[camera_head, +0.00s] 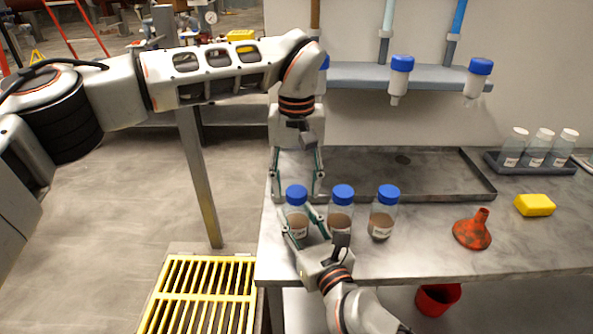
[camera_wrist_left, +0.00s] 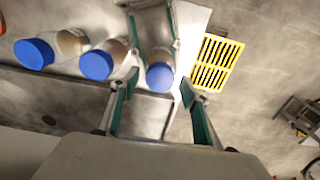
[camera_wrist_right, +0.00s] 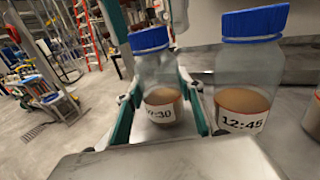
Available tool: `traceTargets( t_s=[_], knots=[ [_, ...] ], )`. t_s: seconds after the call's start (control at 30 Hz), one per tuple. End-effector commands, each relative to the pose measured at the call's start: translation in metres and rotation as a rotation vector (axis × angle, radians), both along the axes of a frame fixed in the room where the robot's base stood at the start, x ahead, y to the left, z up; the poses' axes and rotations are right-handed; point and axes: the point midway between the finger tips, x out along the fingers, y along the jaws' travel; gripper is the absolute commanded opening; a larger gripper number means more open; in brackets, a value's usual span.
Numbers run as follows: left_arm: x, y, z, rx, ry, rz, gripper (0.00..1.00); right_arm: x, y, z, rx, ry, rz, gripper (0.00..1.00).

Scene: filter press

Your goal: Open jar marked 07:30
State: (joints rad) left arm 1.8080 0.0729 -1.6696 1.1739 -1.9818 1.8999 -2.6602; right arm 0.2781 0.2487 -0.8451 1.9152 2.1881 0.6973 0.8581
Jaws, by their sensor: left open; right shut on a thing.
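Three jars with blue lids and brown contents stand in a row on the bench. The leftmost jar (camera_head: 297,222) is between the fingers of my right gripper (camera_head: 306,228), which is shut on its body. In the right wrist view this jar (camera_wrist_right: 157,80) has a label ending in "7:30"; its first digit is partly hidden. The jar beside it (camera_wrist_right: 246,75) reads 12:45. My left gripper (camera_head: 296,199) points down, open, with fingers either side of the 07:30 jar's blue lid (camera_wrist_left: 160,78). I cannot tell whether they touch the lid. The lid is on.
The third jar (camera_head: 383,213) stands to the right. An orange funnel (camera_head: 472,232) and a yellow sponge (camera_head: 534,205) lie further right. A shallow grey tray (camera_head: 478,180) lies behind the jars. A rack of white-capped bottles (camera_head: 567,168) stands at the back right.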

Motion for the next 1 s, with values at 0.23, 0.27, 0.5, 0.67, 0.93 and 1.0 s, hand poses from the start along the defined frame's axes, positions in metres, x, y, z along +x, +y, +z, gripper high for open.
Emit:
traceTargets(
  t_s=[0.23,0.27,0.5,0.67,0.93,1.0],
  knots=[
    [-0.0001,-0.0002,-0.0056,-0.001,-0.001,-0.001,0.46,0.0000,0.0000,-0.0006,0.000,0.001,0.000,0.00],
    [0.0000,-0.0002,-0.0056,-0.001,-0.001,-0.001,0.46,0.0000,0.0000,-0.0006,0.000,0.001,0.000,0.00],
    [0.0000,0.0000,-0.0055,0.000,-0.001,0.000,0.10,0.0000,-0.0001,-0.0006,0.000,0.001,0.000,0.00],
    [0.0001,0.0000,-0.0055,0.000,-0.001,0.007,0.07,0.0000,0.0000,-0.0006,0.000,0.001,0.000,0.00],
    [0.0002,0.0005,-0.0053,0.001,-0.001,0.338,0.07,0.0000,0.0000,-0.0006,0.000,0.001,0.000,0.00],
    [0.0003,0.0005,-0.0052,0.001,-0.002,0.465,0.07,0.0000,-0.0001,-0.0006,0.000,0.001,0.000,0.00]
  ],
)
